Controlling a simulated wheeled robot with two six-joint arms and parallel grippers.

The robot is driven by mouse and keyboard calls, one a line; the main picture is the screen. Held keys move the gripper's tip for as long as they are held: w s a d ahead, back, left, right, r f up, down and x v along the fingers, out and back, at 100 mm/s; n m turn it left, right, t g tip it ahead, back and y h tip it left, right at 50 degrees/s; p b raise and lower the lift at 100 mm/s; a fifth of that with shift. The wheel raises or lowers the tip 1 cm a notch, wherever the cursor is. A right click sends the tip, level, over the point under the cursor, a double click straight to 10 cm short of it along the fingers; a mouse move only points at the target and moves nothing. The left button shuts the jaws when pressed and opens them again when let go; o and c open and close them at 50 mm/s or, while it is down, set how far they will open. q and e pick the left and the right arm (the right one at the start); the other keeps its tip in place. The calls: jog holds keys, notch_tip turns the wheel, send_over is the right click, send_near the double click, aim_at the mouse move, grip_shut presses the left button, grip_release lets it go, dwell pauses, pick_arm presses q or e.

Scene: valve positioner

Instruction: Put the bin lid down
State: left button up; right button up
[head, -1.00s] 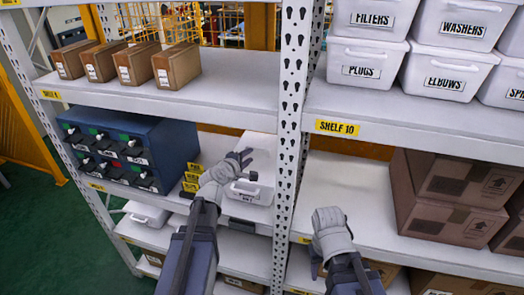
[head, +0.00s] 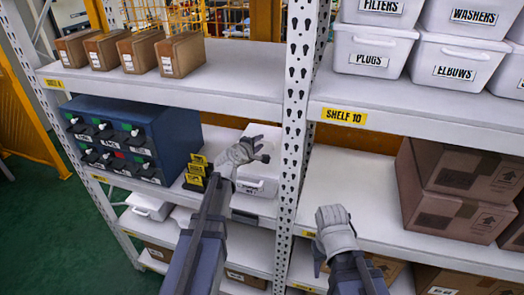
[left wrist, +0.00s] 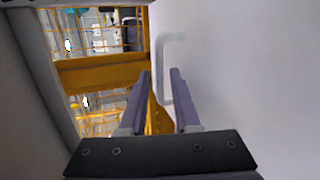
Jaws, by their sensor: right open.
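A white bin (head: 262,168) stands on the middle shelf, left of the perforated upright, partly hidden by my left gripper (head: 258,150). In the left wrist view a large pale surface, seemingly the bin lid (left wrist: 245,70), fills the right side. A thin bent handle (left wrist: 168,42) shows on it, just beyond and between the fingertips of my left gripper (left wrist: 160,73). Those fingers are apart, and I see no grip on the handle. The lid's tilt is unclear in the head view. My right gripper (head: 332,216) is open, in front of the right-hand shelf, away from the bin.
A blue drawer cabinet (head: 135,138) and yellow tags (head: 196,170) stand left of the bin. The perforated upright (head: 292,130) is close on its right. Brown boxes (head: 455,190) stand right; the shelf before them is bare.

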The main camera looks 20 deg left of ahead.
pick_arm(q)
jog(key=shift+w, duration=0.2)
jog(key=shift+c, duration=0.2)
grip_shut()
